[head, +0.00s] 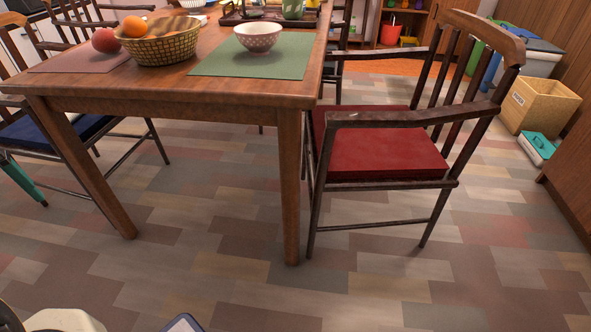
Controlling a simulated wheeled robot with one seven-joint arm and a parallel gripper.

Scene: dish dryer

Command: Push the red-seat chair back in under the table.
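The red-seat chair (385,150) stands upright on the floor at the right side of the wooden table (180,90). It has a dark wooden frame, armrests and a slatted back. Its back is on the right, away from the table, and its front faces the table. Almost all of the red seat shows clear of the tabletop. The seat's front edge and front legs are close beside the table's near right leg; I cannot tell whether they touch. My gripper is not in view.
A blue-seat chair (70,128) stands at the table's left. The table bears a basket (168,45), fruit and a bowl (258,37). The near floor is mostly clear.

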